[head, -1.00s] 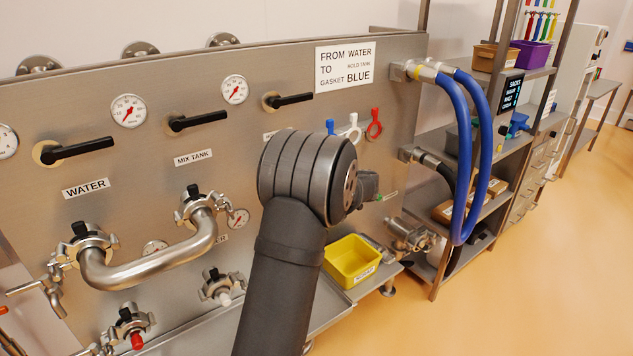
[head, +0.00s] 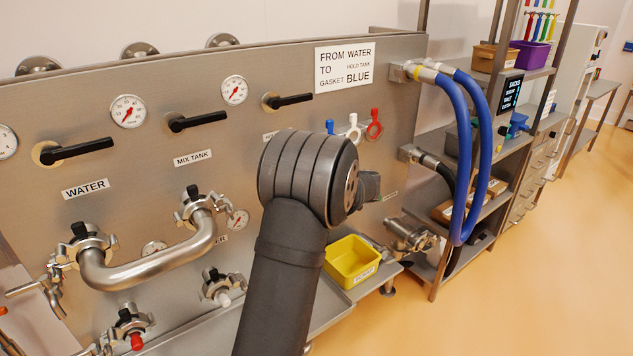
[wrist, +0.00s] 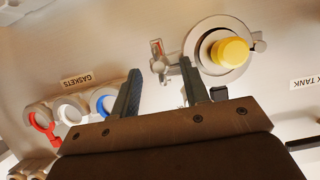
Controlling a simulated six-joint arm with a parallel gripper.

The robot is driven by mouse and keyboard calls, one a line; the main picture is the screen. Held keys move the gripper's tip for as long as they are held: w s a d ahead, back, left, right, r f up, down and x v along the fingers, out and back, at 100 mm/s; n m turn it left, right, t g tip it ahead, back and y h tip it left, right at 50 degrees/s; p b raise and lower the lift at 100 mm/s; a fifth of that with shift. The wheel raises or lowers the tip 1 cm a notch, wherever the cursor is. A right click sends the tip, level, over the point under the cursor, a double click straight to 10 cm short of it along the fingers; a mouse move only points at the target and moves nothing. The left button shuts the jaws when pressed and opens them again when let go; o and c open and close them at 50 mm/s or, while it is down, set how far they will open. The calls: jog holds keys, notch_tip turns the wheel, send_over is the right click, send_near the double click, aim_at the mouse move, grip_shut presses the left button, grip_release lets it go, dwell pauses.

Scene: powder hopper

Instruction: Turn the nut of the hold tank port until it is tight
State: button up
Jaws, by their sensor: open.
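In the wrist view, which looks upside down, a port with a yellow cap (wrist: 230,52) sits in a round metal clamp (wrist: 196,42). A small black nut (wrist: 219,93) shows at the clamp's lower edge, partly hidden by my gripper body. My gripper (wrist: 160,75) is open and empty. Its right finger is close to the clamp, left of the black nut; contact cannot be told. No label naming this port as the hold tank is readable. In the head view my arm hides this port and my fingers.
Blue, white and red gasket rings (head: 374,127) hang on the panel (head: 235,60). A bent pipe (head: 150,270) joins the WATER and MIX TANK ports. A yellow bin (head: 350,262) stands on the ledge. The sign (head: 345,67) reads from water to hold tank, gasket blue.

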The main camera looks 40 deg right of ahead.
jog(key=v, duration=1.7)
jog(key=shift+w, duration=0.25)
jog(key=x, duration=1.7)
jog(key=shift+f, duration=0.1)
